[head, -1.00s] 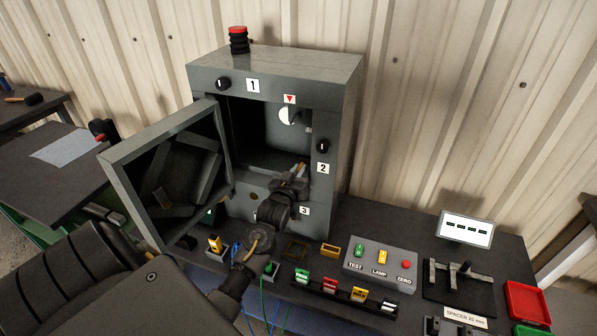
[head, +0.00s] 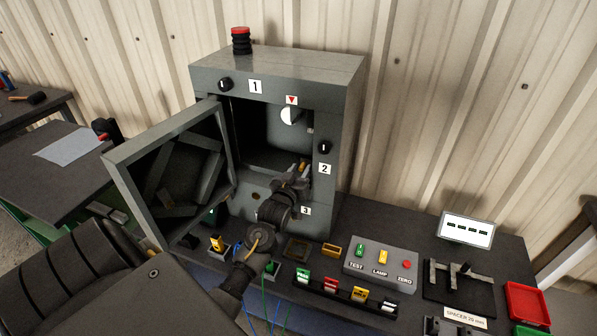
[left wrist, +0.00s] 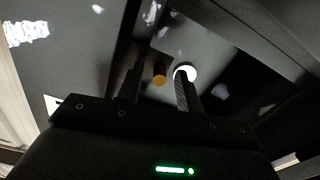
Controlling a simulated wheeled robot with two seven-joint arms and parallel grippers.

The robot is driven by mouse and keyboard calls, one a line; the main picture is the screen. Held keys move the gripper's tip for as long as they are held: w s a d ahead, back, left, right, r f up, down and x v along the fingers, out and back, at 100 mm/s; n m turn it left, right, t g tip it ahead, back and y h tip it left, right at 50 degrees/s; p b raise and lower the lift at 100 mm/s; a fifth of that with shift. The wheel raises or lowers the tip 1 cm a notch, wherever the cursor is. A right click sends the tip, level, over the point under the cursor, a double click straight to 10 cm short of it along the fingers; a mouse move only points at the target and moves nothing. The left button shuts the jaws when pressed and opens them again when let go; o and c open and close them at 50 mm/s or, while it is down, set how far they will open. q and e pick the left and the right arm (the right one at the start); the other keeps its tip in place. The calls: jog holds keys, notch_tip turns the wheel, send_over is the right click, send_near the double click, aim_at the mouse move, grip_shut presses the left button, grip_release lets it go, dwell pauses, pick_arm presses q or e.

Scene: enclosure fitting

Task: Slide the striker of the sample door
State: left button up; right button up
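The grey enclosure (head: 345,110) stands on the bench with its sample door (head: 110,165) swung open to the left. A small orange-brown piece, which may be the striker's knob, shows at the right edge of the opening. In the left wrist view this orange piece (left wrist: 159,72) appears between my finger lines, with gaps on both sides. My left gripper (head: 302,166) reaches up to the lower right of the opening, its fingers apart. It also shows in the left wrist view (left wrist: 160,85). Its hand hides part of the front frame. My right gripper is not in view.
Black knobs (head: 324,147) sit on the frame near labels 1 and 2. A white disc (head: 290,116) shows inside, under a red triangle. A button box (head: 381,264), colored tags and thin cables lie on the bench in front. The open door stands close to my left arm.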

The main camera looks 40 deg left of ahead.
pick_arm(q)
jog(key=b+v, duration=0.1)
jog(key=v, duration=1)
jog(key=shift+b, duration=0.4)
jog(key=shift+w, duration=0.1)
jog(key=s+d+f+m+g+h, duration=0.4)
jog(key=s+d+f+g, duration=0.2)
jog(key=s+d+f, duration=0.35)
jog(key=s+d+f+m+g+h, duration=0.1)
jog(key=s+d+f+m+g, duration=0.2)
jog(key=s, duration=0.5)
jog(key=s+d+f+m+g+h, duration=0.1)
jog(key=s+d+f+g, duration=0.1)
jog(key=s+d+g, duration=0.4)
jog(key=s+f, duration=0.2)
jog(key=f, duration=1.2)
jog(key=s+f, duration=0.2)
jog(key=f, duration=1.2)
jog(key=s+a+f+g, duration=0.1)
jog(key=s+a+f, duration=0.2)
jog(key=s+f, duration=1.1)
jog(key=shift+s+a+f+m, duration=0.15)
jog(key=shift+s+a+m, duration=0.2)
jog(key=shift+s, duration=0.45)
